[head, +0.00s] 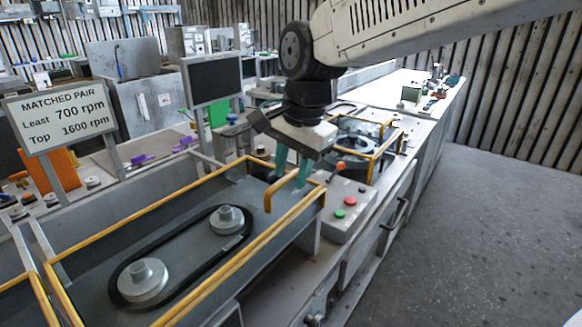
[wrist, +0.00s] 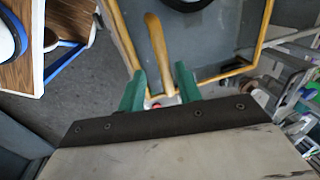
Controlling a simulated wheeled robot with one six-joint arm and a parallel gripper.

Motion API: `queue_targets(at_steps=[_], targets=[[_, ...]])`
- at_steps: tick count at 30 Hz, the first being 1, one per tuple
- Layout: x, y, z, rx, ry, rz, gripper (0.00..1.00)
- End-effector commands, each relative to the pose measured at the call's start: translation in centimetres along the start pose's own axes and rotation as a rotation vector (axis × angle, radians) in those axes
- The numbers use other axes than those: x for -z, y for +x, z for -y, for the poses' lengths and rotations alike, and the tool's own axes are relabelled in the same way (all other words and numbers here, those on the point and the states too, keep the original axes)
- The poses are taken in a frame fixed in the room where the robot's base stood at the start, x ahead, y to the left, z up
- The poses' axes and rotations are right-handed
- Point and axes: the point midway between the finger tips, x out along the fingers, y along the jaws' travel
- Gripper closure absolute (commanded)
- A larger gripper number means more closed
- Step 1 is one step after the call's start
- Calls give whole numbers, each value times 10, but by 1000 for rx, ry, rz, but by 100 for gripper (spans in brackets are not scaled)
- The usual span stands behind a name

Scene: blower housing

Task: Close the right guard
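A yellow-framed guard (head: 112,230) runs around the bay with a black belt (head: 123,263) on two grey pulleys. It looks low over the bay; I cannot tell whether it is fully down. Its curved yellow handle (head: 268,196) stands at the near right end. My gripper (head: 292,172) is at this handle, with its two teal fingers apart. In the wrist view the handle (wrist: 156,42) runs down towards the gap between the fingertips of my gripper (wrist: 160,75). I see no clear contact. A second yellow frame (head: 385,145) stands farther right over a dark round part.
A control box (head: 345,212) with red and green buttons and an orange-tipped lever stands just right of the handle. A sign (head: 62,115) reads 700 and 1600 rpm. A dark screen (head: 212,78) stands behind. The grey floor (head: 480,210) at right is clear.

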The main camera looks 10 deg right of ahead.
Motion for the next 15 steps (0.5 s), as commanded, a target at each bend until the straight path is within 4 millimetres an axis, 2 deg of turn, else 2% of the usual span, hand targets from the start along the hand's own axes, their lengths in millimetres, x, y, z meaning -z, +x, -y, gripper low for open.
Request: queue_targets(at_steps=[8,15], targets=[[0,-8,2,4,-1,-1,66],[0,-48,1,6,0,-2,66]])
